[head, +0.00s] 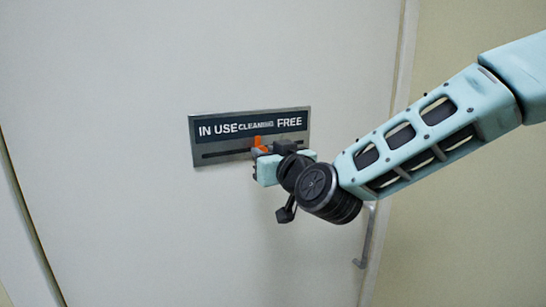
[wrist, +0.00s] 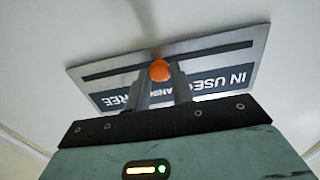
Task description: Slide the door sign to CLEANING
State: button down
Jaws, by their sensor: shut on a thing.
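The door sign (head: 193,160) is a grey metal plate with a dark band reading IN USE, CLEANING and FREE from left to right. A dark slot runs below the words. The orange slider knob (head: 258,143) shows beneath the word CLEANING, near the slot's middle. My gripper (head: 260,152) is at the sign from the lower right, shut on the knob and partly hiding it and the slot. In the wrist view the sign (wrist: 255,42) appears upside down, and the knob (wrist: 160,70) shows at the tips of my gripper (wrist: 162,82). The fingers cover part of the lettering.
The sign is on a pale door (head: 110,220). A metal door handle (head: 366,235) stands to the lower right, below my arm. The door frame edge (head: 404,55) and a beige wall (head: 470,240) are on the right. The door surface left of the sign is clear.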

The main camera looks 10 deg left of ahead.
jog(key=c, duration=1.2)
grip_release()
jog(key=shift+c, duration=0.2)
jog(key=b+v, duration=0.5)
jog(key=v, duration=1.2)
jog(key=shift+d+b, duration=0.2)
jog(key=shift+b, duration=0.1)
jog(key=shift+s, duration=0.15)
notch_tip(320, 180, down, 10)
jog(key=s+g+h+b, duration=0.2)
jog(key=s+g, duration=0.1)
jog(key=g, duration=0.2)
jog(key=s+d+f+n+g+h+b, duration=0.1)
jog(key=s+d+f+g+h+b, duration=0.2)
jog(key=s+d+f+g+h, duration=0.4)
jog(key=s+d+f+g, duration=0.3)
jog(key=s+d+f, duration=0.3)
jog(key=s+f, duration=0.3)
jog(key=shift+s, duration=0.25)
